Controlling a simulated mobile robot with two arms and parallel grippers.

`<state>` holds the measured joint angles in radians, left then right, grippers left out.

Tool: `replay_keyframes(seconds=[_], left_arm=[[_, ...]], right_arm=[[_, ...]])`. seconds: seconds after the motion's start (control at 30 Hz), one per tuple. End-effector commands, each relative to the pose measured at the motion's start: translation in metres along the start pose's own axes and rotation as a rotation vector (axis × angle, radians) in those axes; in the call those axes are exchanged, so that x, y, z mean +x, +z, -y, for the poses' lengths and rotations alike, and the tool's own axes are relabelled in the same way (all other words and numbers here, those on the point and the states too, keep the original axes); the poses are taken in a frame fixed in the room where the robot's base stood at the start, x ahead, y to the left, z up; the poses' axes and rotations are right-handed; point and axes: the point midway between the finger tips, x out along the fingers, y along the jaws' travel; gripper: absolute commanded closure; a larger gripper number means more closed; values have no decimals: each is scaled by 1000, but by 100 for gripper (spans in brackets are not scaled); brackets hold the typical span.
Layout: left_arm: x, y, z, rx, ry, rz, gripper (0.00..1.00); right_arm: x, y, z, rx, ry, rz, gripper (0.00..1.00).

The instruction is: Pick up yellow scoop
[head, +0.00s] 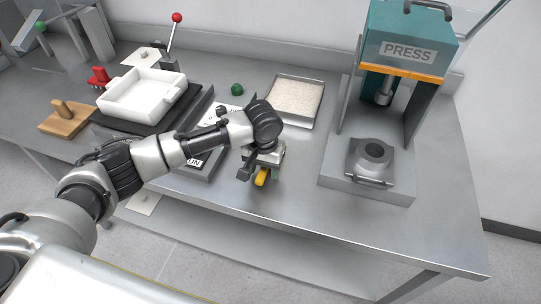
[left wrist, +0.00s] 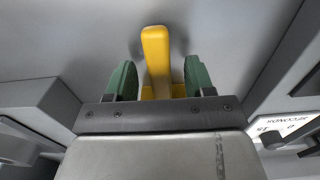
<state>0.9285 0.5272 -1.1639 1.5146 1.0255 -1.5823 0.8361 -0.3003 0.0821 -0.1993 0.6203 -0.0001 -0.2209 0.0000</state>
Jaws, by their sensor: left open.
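The yellow scoop (head: 261,177) lies on the grey metal table near its front edge, mostly hidden under my left gripper (head: 261,173) in the head view. In the left wrist view, the scoop's yellow handle (left wrist: 157,60) stands between the two green fingers of my left gripper (left wrist: 159,80). The gripper is open, with a gap on each side of the handle. Part of the scoop beyond the handle is hidden behind the gripper body. My right gripper is not in view.
A tray of pale granules (head: 297,98) lies behind the gripper. A teal press (head: 408,45) stands on the right. A white box-shaped mould (head: 141,95), a wooden block (head: 66,118) and a red-knobbed lever (head: 172,33) are at left. Bare table lies in front of the press.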

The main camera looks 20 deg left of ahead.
Motion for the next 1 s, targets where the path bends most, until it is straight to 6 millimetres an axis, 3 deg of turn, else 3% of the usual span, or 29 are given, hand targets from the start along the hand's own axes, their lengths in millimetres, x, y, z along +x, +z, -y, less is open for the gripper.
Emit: replay_keyframes(seconds=[0.3, 0.67, 1.0], left_arm=[[7, 0, 0, 1, 0, -1, 47], [6, 0, 0, 1, 0, -1, 100], [2, 0, 0, 0, 0, -2, 100]], right_arm=[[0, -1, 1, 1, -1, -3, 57], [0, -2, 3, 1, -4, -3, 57], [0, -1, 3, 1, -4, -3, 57]])
